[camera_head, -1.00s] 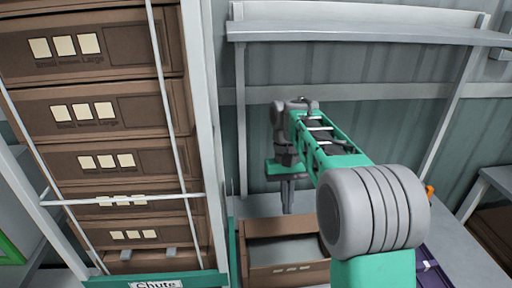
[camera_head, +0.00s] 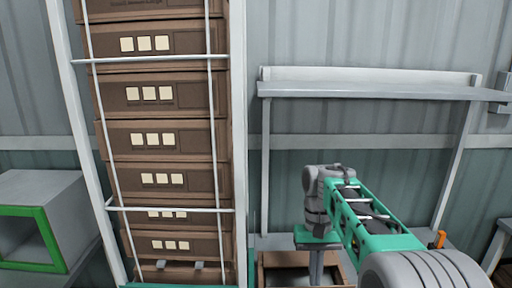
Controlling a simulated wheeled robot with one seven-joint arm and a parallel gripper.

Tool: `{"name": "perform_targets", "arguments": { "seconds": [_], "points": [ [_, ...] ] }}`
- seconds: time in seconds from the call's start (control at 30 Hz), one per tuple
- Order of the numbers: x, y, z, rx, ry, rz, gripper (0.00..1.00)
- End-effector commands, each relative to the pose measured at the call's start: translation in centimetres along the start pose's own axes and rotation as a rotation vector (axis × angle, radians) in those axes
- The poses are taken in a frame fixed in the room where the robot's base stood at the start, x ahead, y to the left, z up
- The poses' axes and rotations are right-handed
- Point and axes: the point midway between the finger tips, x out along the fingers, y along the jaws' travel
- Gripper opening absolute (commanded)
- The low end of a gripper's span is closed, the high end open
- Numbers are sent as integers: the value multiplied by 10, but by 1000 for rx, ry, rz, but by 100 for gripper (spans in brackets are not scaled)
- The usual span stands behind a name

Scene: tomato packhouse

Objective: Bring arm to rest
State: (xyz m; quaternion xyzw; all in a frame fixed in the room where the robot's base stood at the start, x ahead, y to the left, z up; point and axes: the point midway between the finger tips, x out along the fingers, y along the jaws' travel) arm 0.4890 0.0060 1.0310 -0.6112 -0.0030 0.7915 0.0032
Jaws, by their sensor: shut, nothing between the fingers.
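My arm reaches in from the bottom right of the head view, its green upper link and grey joints bent toward the back wall. My gripper (camera_head: 316,270) hangs from the green wrist, pointing down, with its fingers together and nothing seen in them. It overlaps an open brown carton (camera_head: 284,259) at the bottom edge of the picture. I cannot tell whether the fingers are inside or above the carton. Most of the carton is cut off below the picture.
A tall rack (camera_head: 238,150) of stacked brown cartons stands left of the arm. A grey shelf (camera_head: 370,91) spans the back wall above the arm. A green-edged box (camera_head: 33,210) is at far left. An orange item (camera_head: 439,238) is at the right.

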Motion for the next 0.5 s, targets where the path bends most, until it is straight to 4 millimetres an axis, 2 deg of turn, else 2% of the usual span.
{"name": "perform_targets", "arguments": {
  "seconds": [0.27,0.5],
  "points": [
    [1,-6,26,-7,97,-12,0],
    [14,-8,64,-9,248,-20,0]
  ]
}}
